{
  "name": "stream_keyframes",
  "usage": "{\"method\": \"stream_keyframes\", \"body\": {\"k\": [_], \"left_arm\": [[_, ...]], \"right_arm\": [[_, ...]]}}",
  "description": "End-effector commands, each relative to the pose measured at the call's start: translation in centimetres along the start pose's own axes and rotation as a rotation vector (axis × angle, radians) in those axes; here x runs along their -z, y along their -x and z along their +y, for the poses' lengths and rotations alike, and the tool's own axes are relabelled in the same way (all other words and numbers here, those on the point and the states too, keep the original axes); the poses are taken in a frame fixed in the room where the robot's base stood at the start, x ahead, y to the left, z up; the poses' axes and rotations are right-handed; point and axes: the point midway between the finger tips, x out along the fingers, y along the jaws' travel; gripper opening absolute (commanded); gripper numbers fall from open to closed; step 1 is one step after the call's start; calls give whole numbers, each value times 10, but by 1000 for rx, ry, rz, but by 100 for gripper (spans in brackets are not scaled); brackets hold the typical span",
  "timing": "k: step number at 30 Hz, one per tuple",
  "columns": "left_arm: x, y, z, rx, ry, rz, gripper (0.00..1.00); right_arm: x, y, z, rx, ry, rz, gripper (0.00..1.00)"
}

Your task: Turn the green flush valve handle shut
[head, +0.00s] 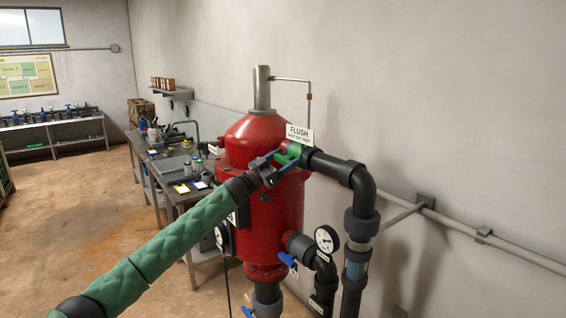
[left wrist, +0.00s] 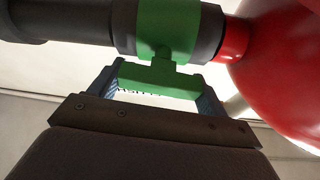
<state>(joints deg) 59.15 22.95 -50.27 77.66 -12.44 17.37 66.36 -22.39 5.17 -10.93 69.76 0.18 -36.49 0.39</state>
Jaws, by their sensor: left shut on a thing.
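The green flush valve sits in the black pipe beside the red tank (head: 262,212), under a white FLUSH sign (head: 299,133). Its green body (left wrist: 165,28) and green handle (left wrist: 158,80) show clearly in the left wrist view, where the handle's bar looks roughly in line with the pipe. My left gripper (head: 280,160) is at the valve in the head view and partly hides the handle. In the left wrist view its two blue-grey fingers (left wrist: 158,88) stand at either end of the handle, shut on it. My right gripper is in neither view.
The black pipe (head: 330,167) runs right from the valve and bends down. A pressure gauge (head: 326,238) and a blue-handled valve (head: 287,259) are lower down. A cluttered workbench (head: 172,202) stands behind my arm. Open floor (head: 75,205) lies left.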

Motion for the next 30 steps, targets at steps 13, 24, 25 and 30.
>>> {"method": "stream_keyframes", "body": {"k": [13, 24, 25, 30], "left_arm": [[-2, 1, 1, -149, -365, -1, 54], [-3, 2, 2, -284, -689, -1, 54], [-2, 2, 2, -294, -716, -1, 54], [-3, 2, 4, -358, -865, -1, 54]], "right_arm": [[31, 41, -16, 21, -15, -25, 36], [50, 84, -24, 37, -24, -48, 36], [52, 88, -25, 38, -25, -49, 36], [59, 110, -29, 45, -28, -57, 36]]}}
